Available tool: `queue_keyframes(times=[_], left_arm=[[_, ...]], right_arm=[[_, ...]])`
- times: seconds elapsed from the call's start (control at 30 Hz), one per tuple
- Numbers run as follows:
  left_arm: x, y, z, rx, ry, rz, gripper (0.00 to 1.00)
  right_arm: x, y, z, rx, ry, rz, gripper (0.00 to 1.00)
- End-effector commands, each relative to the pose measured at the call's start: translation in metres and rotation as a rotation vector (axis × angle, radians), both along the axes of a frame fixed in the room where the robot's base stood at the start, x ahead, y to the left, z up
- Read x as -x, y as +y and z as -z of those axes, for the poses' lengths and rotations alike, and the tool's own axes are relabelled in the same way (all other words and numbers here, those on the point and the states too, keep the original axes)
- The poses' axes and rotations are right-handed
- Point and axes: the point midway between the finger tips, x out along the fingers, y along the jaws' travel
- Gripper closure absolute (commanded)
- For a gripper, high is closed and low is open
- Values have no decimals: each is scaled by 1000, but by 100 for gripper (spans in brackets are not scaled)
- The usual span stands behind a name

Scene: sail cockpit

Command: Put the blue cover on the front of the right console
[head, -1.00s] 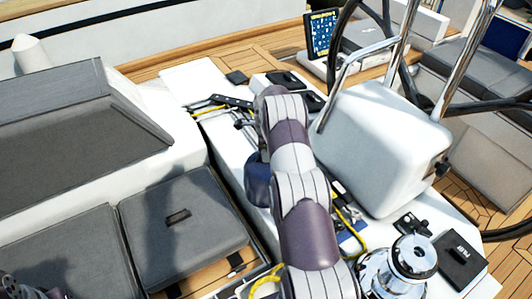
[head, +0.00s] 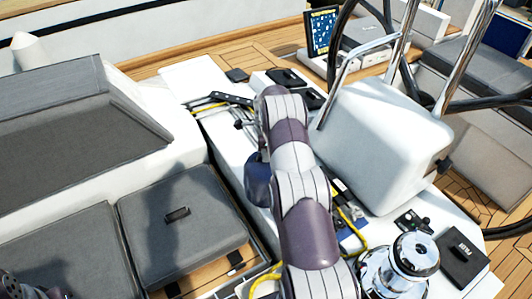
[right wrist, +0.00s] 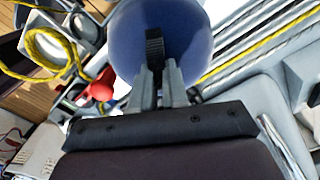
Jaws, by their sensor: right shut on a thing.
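The blue cover (head: 257,180) shows in the head view as a dark blue rounded shape, partly hidden behind my right forearm. In the right wrist view the cover (right wrist: 190,35) is a large round blue form. My right gripper (right wrist: 156,72) is shut on it, at a dark strap or tab on its surface. In the head view my right arm hides the gripper's fingers. The white console (head: 385,145) stands to the right of my arm, with a steel rail and a dark wheel. A small part of my left arm shows at the bottom left; its fingers cannot be made out.
A chrome winch (head: 410,262) stands at the lower right, beside a black box (head: 460,257). Yellow ropes (head: 265,275) lie near my arm. Grey cushions (head: 180,225) fill the left. A chart screen (head: 322,32) stands at the back. A red part (right wrist: 102,85) shows in the wrist view.

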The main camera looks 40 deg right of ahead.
Motion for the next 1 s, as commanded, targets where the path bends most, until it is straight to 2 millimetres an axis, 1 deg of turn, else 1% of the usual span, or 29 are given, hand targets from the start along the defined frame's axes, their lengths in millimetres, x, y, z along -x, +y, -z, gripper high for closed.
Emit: queue_keyframes(times=[0.17,0.2,0.27,0.3,0.5,0.57,0.6,0.87,1.0], left_arm=[[0,0,0,0,0,0,57],[0,0,0,0,0,0,57],[0,0,0,0,0,0,57],[0,0,0,0,0,0,57],[0,0,0,0,0,0,57],[0,0,0,0,0,0,57],[0,0,0,0,0,0,57],[0,0,-1,0,0,0,57],[0,0,-9,0,0,0,57]], right_arm=[[0,0,-1,1,-1,0,100],[0,0,-1,1,-1,0,83],[0,0,-1,1,-1,0,63],[0,0,-1,1,-1,0,56],[0,0,0,1,-1,0,56],[0,0,0,0,0,0,37],[0,0,0,0,0,0,31],[0,0,-1,0,0,0,31],[-1,0,-16,2,-2,0,31]])
